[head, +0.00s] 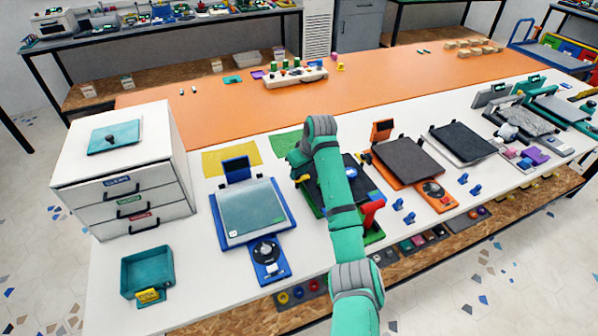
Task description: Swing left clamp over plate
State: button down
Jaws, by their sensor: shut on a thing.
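A green-framed printer (374,236) stands on the white bench, partly behind my arm. My gripper (302,178) points down at the left edge of this printer. It is shut on a small part there, which I take to be the left clamp. A small yellow piece shows at the fingertips. The clamp's shape and its angle to the plate are hidden by the gripper and wrist.
A blue printer (218,221) stands close on the left and an orange one (437,196) on the right. Small blue clips (398,204) lie in front. A drawer unit (160,150) and a teal bin (146,272) are at the left.

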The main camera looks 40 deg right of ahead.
jog(key=shift+m, duration=0.3)
jog(key=c, duration=1.5)
grip_release()
jog(key=shift+a, duration=0.1)
jog(key=shift+c, duration=0.2)
jog(key=v, duration=1.1)
jog(key=shift+a+f, duration=0.1)
